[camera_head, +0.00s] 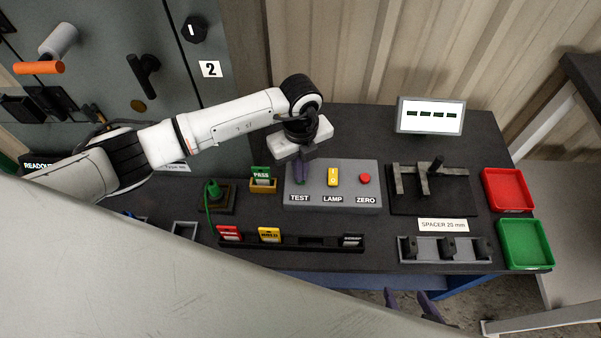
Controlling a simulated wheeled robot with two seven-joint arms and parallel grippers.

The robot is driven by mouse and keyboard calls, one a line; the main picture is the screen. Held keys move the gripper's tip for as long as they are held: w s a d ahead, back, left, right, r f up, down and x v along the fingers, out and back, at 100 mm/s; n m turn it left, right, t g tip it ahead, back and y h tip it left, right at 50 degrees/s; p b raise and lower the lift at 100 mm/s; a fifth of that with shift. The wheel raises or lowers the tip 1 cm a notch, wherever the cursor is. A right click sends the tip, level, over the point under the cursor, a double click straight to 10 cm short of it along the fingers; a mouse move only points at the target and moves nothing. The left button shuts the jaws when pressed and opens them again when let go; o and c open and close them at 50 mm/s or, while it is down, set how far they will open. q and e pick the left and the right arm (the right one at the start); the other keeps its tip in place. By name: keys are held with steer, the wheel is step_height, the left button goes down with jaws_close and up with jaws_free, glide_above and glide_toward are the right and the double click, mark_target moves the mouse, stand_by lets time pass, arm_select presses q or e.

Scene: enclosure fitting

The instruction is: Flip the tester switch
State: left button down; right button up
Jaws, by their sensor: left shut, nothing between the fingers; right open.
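The tester (350,197) is a grey box on the dark bench, with labels TEST, LAMP and ZERO along its front. Above ZERO is a round red button (365,179). My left gripper (300,181) is shut and empty, pointing down over the TEST end of the box. My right gripper (408,299) is open at the bottom edge of the view, in front of the bench, partly hidden.
A display (431,115) showing four dashes stands behind. A black fixture with a lever (432,180) is right of the tester. Red (486,190) and green (549,243) trays line the right edge. A tag rack (290,240) lies in front; a PASS tag (261,174) stands left.

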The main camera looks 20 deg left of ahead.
arm_select(q)
steer(key=shift+r+p, duration=2.2)
steer(key=shift+r, duration=0.3)
steer(key=shift+r+p, duration=0.55)
steer(key=shift+r, duration=0.35)
